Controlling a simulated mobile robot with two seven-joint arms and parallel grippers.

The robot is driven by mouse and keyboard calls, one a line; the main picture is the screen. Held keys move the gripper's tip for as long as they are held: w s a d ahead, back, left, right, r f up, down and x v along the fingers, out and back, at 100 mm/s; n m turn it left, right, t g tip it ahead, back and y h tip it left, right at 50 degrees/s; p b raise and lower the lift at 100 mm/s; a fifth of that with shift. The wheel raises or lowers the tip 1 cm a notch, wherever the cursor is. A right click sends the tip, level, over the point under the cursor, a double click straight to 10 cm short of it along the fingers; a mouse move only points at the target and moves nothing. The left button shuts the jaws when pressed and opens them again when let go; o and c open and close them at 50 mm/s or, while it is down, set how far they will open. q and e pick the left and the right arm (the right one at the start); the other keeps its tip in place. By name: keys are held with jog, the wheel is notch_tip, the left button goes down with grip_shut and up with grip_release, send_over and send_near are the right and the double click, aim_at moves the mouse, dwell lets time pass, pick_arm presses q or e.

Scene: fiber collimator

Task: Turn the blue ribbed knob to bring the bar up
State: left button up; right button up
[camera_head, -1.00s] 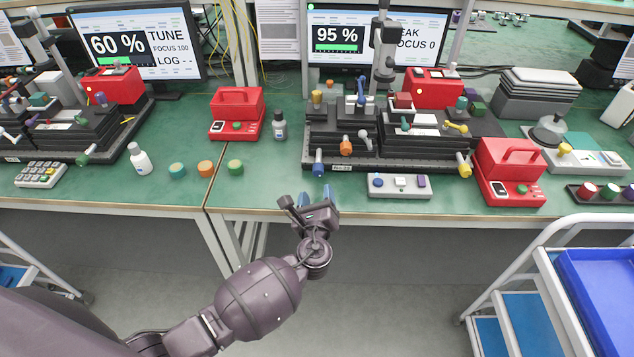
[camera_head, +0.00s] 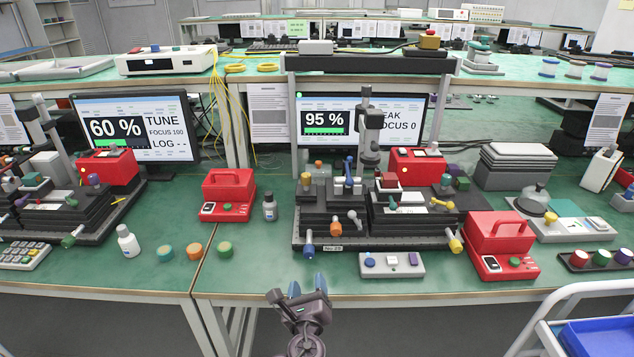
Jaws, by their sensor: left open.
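The blue ribbed knob (camera_head: 309,250) sticks out at the front left corner of the right-hand black stage assembly (camera_head: 345,241). My left gripper (camera_head: 303,288) is open and empty, just past the table's front edge. Its fingers point up toward the blue knob and are apart from it. A monitor (camera_head: 362,121) behind the stage shows 95 % with a green bar (camera_head: 325,131) beneath the number. Another small blue knob (camera_head: 349,165) stands higher on the stage. My right gripper is not in view.
An orange knob (camera_head: 336,229) sits right of the blue one, and a yellow knob (camera_head: 455,245) at the front right corner. A grey button box (camera_head: 391,265) lies in front of the stage. Red cases (camera_head: 229,195) stand on both sides. A white cart (camera_head: 560,325) is at lower right.

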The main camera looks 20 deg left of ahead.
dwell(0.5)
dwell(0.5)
pick_arm(q)
jog(key=s+a+f+n+g+h, duration=0.1)
jog(key=s+a+f+n+g, duration=0.1)
jog(key=s+n, duration=0.6)
jog(key=s+a+f+n+g+h, duration=0.2)
jog(key=s+a+n, duration=0.3)
jog(key=s+n, duration=0.4)
jog(key=s+a+f+n+g+h, duration=0.1)
jog(key=s+a+f+n+g, duration=0.1)
jog(key=s+n, duration=0.7)
notch_tip(320, 180, down, 2)
jog(key=shift+s+a+f+h, duration=0.2)
jog(key=shift+s+a+h, duration=0.25)
jog(key=shift+a, duration=0.4)
